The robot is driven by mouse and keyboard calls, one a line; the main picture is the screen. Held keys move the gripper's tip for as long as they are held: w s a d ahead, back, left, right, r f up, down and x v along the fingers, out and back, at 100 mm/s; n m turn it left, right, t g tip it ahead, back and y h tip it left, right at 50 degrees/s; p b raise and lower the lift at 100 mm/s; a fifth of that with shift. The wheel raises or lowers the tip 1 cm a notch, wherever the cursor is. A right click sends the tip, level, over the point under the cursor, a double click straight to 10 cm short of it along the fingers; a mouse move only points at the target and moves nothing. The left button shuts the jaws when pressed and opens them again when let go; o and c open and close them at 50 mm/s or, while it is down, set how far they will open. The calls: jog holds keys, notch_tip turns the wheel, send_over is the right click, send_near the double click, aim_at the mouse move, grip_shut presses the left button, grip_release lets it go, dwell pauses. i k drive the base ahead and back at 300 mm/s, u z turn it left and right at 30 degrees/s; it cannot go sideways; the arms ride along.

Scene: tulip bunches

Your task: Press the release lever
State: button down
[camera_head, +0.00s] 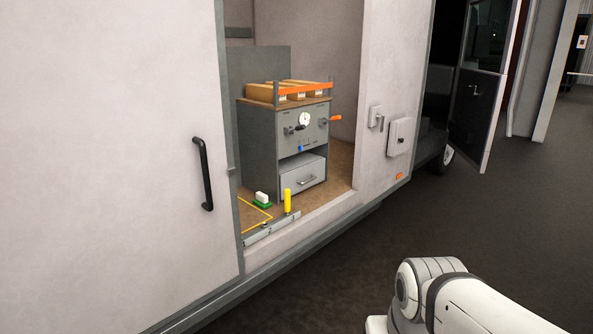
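A grey cabinet (258,150) stands inside the open side doorway of a van. Its front has a round white dial (305,119), a small black handle (290,130), a small blue part (301,148) and an orange-tipped lever (335,118) sticking out to the right. I cannot tell for sure which of these is the release lever; the orange-tipped one looks most like a lever. My arm shows at the bottom right, outside the van and well apart from the cabinet. My gripper is out of view.
An orange bar (305,89) crosses tan boxes (265,92) on the cabinet top. Below is a drawer (303,179). A yellow post (287,201) and a white block (262,197) on a green base stand near the sill. The van's sliding door (110,150) fills the left. Dark ground in front is clear.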

aim_at(298, 128)
jog(key=u, duration=0.15)
jog(key=i, duration=3.45)
jog(key=z, duration=0.15)
